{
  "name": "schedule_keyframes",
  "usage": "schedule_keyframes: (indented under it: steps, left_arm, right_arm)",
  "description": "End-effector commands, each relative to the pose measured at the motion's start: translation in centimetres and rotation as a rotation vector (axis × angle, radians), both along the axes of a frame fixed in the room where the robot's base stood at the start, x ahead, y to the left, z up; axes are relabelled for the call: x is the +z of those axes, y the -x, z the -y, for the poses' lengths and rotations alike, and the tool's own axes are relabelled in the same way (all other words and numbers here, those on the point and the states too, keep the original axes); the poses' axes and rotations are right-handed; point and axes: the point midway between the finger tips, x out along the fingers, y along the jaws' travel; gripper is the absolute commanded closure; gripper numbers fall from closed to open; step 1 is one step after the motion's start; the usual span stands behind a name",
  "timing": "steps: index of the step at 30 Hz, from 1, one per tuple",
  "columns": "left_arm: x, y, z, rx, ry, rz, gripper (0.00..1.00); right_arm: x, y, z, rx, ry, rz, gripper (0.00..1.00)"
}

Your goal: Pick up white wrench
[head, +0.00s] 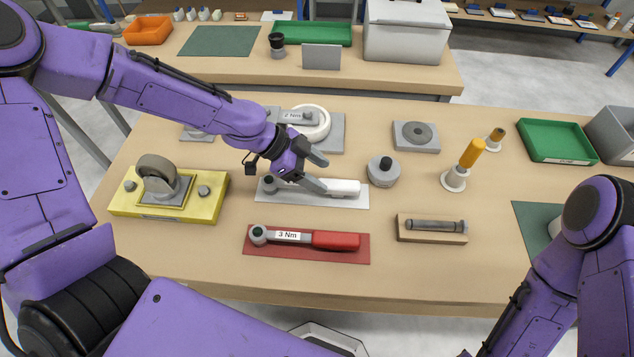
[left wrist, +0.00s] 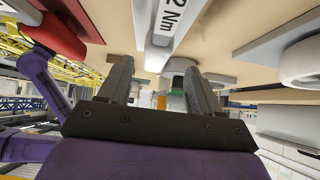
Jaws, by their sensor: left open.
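The white wrench (head: 344,187) lies on a pale mat (head: 345,203) in the middle of the near table, its handle toward the right. My left gripper (head: 320,172) is open and empty above it, its fingers hiding the middle of the wrench in the head view. In the left wrist view, a pale wrench body marked 2 Nm (left wrist: 165,28) shows beyond the two spread fingers (left wrist: 160,80). I cannot tell how far the fingers are above it. My right arm shows at the lower right, but its gripper is out of view.
A red-handled wrench marked 3 Nm (head: 335,240) lies on a red mat in front. A wheel on a yellow plate (head: 120,201) is at the left.

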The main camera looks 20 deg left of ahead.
Motion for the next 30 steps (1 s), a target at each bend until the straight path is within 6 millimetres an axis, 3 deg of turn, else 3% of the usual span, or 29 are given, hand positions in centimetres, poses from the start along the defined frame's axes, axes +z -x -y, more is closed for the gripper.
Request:
schedule_keyframes:
  steps: [6,14,17,20,21,30]
  left_arm:
    - [-3.0,-0.1,2.4,-0.003,-0.001,-0.003,0.36]
    - [-3.3,-0.3,2.8,-0.004,-0.001,0.0,0.36]
    - [-3.3,-0.3,2.8,-0.004,-0.001,0.0,0.62]
    - [-3.3,-0.3,2.8,-0.004,-0.001,0.0,0.95]
    - [-3.3,-0.3,2.8,-0.004,-0.001,0.0,1.0]
    - [-3.2,-0.3,2.8,-0.004,0.0,0.0,1.0]
  right_arm:
    - [0.3,0.0,0.0,0.0,0.001,0.001,0.57]
    - [0.3,0.0,0.0,0.0,0.0,0.0,0.57]
    - [0.3,0.0,0.0,0.0,0.0,0.0,0.57]
    - [0.3,0.0,0.0,0.0,0.0,0.0,0.57]
    - [0.3,0.0,0.0,0.0,0.001,0.001,0.57]
    - [0.3,0.0,0.0,0.0,0.001,0.001,0.57]
